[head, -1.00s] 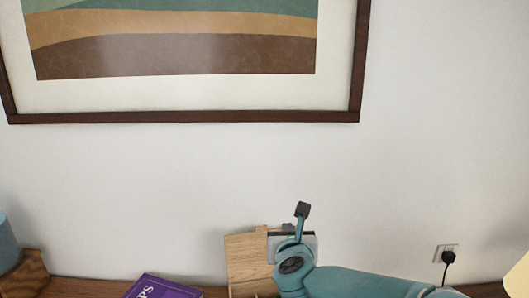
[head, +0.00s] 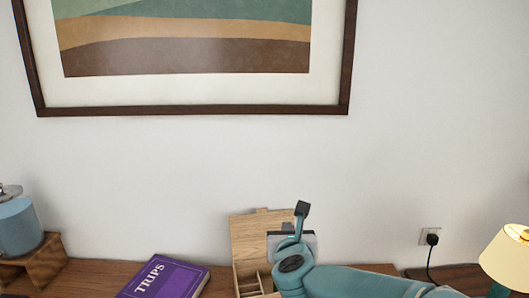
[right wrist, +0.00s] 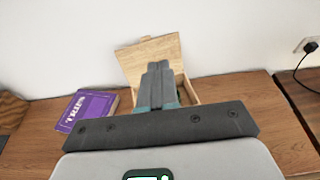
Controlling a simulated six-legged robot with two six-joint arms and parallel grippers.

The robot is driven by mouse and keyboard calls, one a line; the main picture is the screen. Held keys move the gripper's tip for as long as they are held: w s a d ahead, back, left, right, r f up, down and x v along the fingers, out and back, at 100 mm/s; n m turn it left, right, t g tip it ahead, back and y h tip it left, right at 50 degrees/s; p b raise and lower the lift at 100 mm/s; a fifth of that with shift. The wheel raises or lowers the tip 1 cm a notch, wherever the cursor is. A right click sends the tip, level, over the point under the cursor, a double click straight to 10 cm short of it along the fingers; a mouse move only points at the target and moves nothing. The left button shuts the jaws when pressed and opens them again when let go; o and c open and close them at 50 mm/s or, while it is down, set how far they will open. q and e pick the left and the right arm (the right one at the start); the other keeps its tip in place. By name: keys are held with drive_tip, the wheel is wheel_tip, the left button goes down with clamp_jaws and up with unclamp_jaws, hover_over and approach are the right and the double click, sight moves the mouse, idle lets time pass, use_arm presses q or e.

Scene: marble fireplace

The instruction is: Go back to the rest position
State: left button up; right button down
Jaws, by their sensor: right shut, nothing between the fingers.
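My right gripper (right wrist: 158,66) is shut and empty in the right wrist view, its dark fingers together in front of an open wooden box (right wrist: 148,55). In the head view my right arm comes in from the lower right and partly covers the same box (head: 250,238), whose lid stands up against the wall. The fingers of my right gripper in the head view (head: 302,208) show as a small dark tip above the wrist. My left gripper is not in view.
A purple book marked TRIPS (head: 165,279) lies left of the box. A blue jar (head: 17,226) on a wooden stand is at the far left. A lamp (head: 508,255) stands at the right, near a wall socket with a plug (head: 431,238). A framed picture (head: 190,110) hangs above.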

drive_tip(key=s+d+f+n+g+y, duration=0.15)
drive_tip(key=s+f+n, duration=0.35)
drive_tip(key=f, duration=0.6)
drive_tip(key=s+d+f+n+g, duration=0.2)
drive_tip(key=d+f+n+g, duration=0.1)
drive_tip(key=f+n, duration=0.6)
drive_tip(key=s+d+f+n+g, duration=0.25)
drive_tip(key=s+f+n, duration=0.2)
drive_tip(key=f, duration=0.75)
drive_tip(key=s+f+n+g+y, duration=0.1)
drive_tip(key=s+f+n+g, duration=0.3)
drive_tip(key=s, duration=0.4)
drive_tip(key=s+f+n+g+y, duration=0.1)
drive_tip(key=s+f+n, duration=0.45)
drive_tip(key=s, duration=0.25)
drive_tip(key=s+f+n+g+y, duration=0.1)
drive_tip(key=s+f+n+g, duration=0.2)
drive_tip(key=s+n, duration=0.4)
use_arm(q)
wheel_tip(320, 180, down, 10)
drive_tip(key=b, duration=1)
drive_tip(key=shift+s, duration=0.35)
use_arm(e)
wheel_tip(320, 180, down, 10)
drive_tip(key=m, duration=0.1)
drive_tip(key=shift+s+f+t, duration=0.15)
drive_tip(key=shift+s+t, duration=0.1)
drive_tip(key=shift+t, duration=0.05)
